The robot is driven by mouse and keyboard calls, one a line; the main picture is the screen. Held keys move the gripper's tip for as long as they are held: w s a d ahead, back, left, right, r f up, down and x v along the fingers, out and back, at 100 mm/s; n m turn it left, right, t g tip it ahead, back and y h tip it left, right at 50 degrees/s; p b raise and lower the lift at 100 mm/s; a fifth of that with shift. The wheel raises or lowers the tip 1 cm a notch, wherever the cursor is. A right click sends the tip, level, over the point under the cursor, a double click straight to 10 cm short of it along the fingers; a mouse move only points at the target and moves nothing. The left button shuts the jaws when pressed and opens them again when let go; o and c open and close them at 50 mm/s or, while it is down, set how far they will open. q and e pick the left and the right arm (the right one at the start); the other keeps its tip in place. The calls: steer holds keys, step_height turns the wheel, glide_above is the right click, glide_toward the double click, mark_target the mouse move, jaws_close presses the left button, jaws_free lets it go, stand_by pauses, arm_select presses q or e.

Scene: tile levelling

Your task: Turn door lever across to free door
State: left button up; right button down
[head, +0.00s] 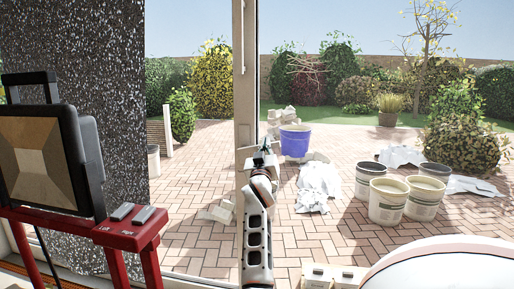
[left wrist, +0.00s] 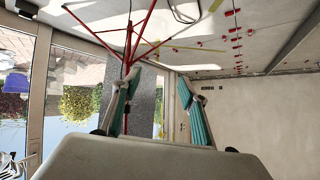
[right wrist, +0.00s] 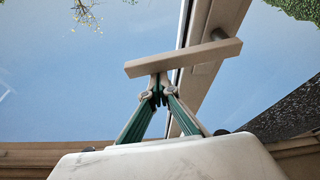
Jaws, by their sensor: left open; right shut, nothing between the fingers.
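The door lever (right wrist: 178,59) shows in the right wrist view as a pale flat bar. Its mount is near its right end on the door frame (right wrist: 208,55), and the bar reaches left past the frame in front of the glass, at an angle to the frame. My right gripper (right wrist: 158,88) is shut and empty, its fingertips close under the bar; I cannot tell if they touch. In the head view my right gripper (head: 265,150) is beside the upright door frame (head: 245,75). My left gripper (left wrist: 160,85) is open and empty, away from the door.
Outside the glass are brick paving, several pale buckets (head: 388,200) and a blue bucket (head: 295,140).

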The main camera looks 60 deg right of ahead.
arm_select(q)
steer(key=shift+w+d+r+h+b, duration=0.35)
steer(key=shift+d+r+b, duration=0.2)
steer(key=shift+b, duration=0.35)
arm_select(e)
steer(key=shift+s+d+f+m+g+h, duration=0.15)
steer(key=shift+f+m+g, duration=0.1)
steer(key=shift+f+m, duration=0.4)
steer(key=shift+s+d+f+m+g+h, duration=0.2)
steer(key=shift+f+m, duration=0.25)
steer(key=shift+f, duration=0.4)
arm_select(q)
steer(key=shift+s+f, duration=0.1)
steer(key=shift+f, duration=0.05)
arm_select(e)
steer(key=shift+a+f, duration=0.1)
steer(key=shift+a, duration=0.05)
